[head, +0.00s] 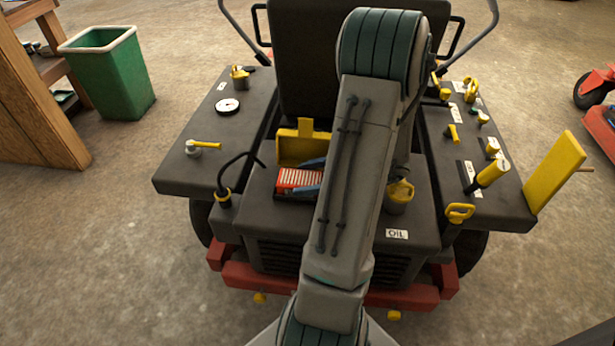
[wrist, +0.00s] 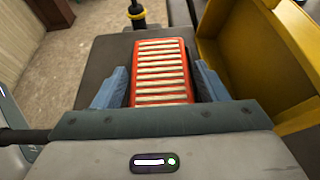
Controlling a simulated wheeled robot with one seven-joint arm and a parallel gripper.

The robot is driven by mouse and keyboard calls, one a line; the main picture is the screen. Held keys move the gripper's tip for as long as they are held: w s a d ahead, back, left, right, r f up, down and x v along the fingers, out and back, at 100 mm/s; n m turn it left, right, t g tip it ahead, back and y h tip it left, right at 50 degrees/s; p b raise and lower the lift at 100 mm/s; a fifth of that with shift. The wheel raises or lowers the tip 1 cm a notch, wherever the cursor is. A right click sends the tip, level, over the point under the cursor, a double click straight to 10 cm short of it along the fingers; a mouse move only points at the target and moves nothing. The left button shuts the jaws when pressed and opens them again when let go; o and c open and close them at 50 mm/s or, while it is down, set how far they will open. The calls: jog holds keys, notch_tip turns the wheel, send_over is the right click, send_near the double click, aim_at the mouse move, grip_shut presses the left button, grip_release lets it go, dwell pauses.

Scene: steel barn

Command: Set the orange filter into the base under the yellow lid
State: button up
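The orange filter (head: 298,180), a block with pale pleats on top, lies level on the dark hood just in front of the raised yellow lid (head: 292,149). In the wrist view the filter (wrist: 160,72) sits between the blue fingers of my gripper (wrist: 163,64); the lid (wrist: 228,55) stands open on the right. A narrow dark gap shows between the filter and the right finger, and a thinner one at the left. My gripper (head: 311,178) is open around the filter. The base is mostly hidden by the filter, so I cannot tell how deep it sits.
A bent black dipstick tube with a yellow collar (head: 223,196) rises left of the filter. A yellow-capped filler (head: 399,194) stands to the right, behind my arm. Side panels carry several yellow-handled parts. A green bin (head: 112,75) stands on the floor at left.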

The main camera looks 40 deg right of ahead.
jog(key=shift+r, duration=0.15)
jog(key=shift+s+d+r, duration=0.1)
jog(key=shift+d+r, duration=0.05)
jog(key=p+v, duration=0.1)
jog(key=v, duration=1)
jog(key=shift+s+d+r, duration=0.15)
jog(key=shift+s+d, duration=0.05)
jog(key=shift+s, duration=0.05)
jog(key=a+r+n+g+h, duration=0.2)
jog(key=a+n+g+h, duration=0.1)
jog(key=a+n, duration=0.6)
jog(key=w+a+r+n+g+h, duration=0.1)
jog(key=a+r+n+g+h, duration=0.1)
jog(key=a+n, duration=0.7)
jog(key=w+a+r+n+g+h, duration=0.1)
jog(key=a+r+n+g+h, duration=0.2)
jog(key=a+n, duration=0.7)
jog(key=shift+a+g+h, duration=0.3)
jog(key=shift+a+h, duration=0.1)
jog(key=shift+a, duration=0.9)
jog(key=shift+w, duration=0.1)
